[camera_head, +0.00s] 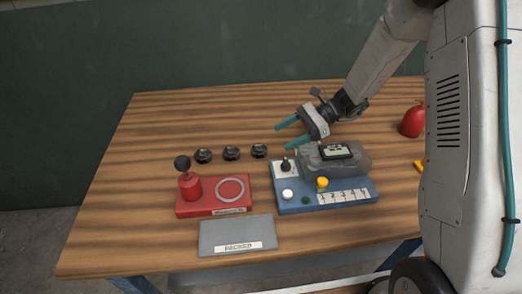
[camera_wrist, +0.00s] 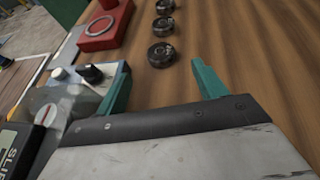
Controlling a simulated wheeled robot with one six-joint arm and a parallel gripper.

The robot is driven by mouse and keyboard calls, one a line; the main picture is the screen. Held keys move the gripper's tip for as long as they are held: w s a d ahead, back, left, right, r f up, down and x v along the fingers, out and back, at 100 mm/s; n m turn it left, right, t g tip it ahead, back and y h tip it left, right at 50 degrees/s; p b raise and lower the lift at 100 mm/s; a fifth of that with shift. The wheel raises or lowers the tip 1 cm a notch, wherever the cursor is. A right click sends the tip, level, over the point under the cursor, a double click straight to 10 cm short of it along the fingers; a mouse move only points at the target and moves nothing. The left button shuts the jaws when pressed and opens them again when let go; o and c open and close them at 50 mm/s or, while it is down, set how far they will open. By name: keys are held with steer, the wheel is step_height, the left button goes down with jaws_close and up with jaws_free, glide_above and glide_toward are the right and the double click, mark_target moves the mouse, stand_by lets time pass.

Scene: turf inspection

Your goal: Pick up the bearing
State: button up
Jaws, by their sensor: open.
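Three dark round bearings stand in a row on the wooden table: a left one (camera_head: 203,156), a middle one (camera_head: 231,153) and a right one (camera_head: 259,151). My gripper (camera_head: 284,134) is open and empty, with teal fingers, just right of and behind the right bearing in the head view. In the wrist view the nearest bearing (camera_wrist: 161,54) lies ahead of the gap between my fingertips (camera_wrist: 160,75), apart from both. The other two bearings (camera_wrist: 164,26) (camera_wrist: 165,7) line up beyond it.
A red base with a black-knobbed post and ring (camera_head: 211,207) stands in front of the bearings. A blue panel (camera_head: 341,201) with knobs and a grey device is right of it. A grey labelled plate (camera_head: 205,240) is at the front. The table's left side (camera_head: 130,170) is clear.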

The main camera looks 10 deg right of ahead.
mark_target(262, 148)
steer(key=shift+a+f, duration=0.3)
steer(key=shift+a, duration=0.05)
steer(key=x, duration=0.7)
steer(key=shift+a+r, duration=0.1)
steer(key=c, duration=1.2)
steer(key=shift+o, duration=0.2)
